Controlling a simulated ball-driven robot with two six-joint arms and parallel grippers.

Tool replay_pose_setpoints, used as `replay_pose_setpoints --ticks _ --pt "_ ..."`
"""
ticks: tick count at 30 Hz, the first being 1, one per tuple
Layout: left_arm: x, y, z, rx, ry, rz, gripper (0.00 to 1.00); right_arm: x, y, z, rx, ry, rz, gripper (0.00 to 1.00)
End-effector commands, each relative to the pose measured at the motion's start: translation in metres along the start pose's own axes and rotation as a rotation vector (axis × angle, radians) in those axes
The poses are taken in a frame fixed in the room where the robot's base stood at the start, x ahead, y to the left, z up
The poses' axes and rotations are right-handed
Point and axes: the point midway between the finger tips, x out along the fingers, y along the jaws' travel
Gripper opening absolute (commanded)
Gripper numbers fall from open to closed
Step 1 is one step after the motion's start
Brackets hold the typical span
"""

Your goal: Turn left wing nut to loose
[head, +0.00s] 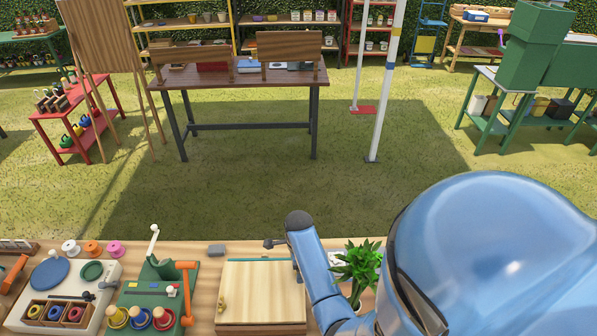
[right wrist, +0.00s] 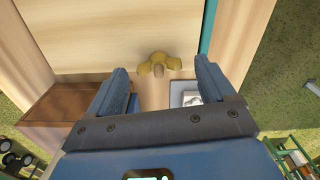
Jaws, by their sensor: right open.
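A pale wooden press or box (head: 262,292) lies on the bench in the head view. A brass wing nut (head: 221,302) sits at its left edge, with no gripper near it. My right gripper (right wrist: 160,72) is open, with one finger on each side of this nut and a gap to both. It looks like a nut at the box's right side, which my blue arm hides in the head view. My left gripper is not in view.
A green fixture (head: 160,285) with an orange handle and several colored knobs stands left of the box. A white tool board (head: 65,290) lies farther left. A green potted plant (head: 357,263) stands to the right beside my arm. Bench behind the box is mostly clear.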

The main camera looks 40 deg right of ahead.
Motion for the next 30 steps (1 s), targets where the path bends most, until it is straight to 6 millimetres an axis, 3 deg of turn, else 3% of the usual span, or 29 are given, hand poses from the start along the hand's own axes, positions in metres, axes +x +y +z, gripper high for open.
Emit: replay_pose_setpoints --ticks 13,24,30 --pt "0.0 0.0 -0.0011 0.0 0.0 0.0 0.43 0.0095 0.0005 0.0 0.0 0.0 0.0 0.83" --pt "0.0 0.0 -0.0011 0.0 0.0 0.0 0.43 0.0092 0.0005 0.0 0.0 0.0 0.0 0.28" --pt "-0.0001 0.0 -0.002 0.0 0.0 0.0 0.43 0.0088 0.0005 0.0 -0.011 0.0 0.001 0.27"
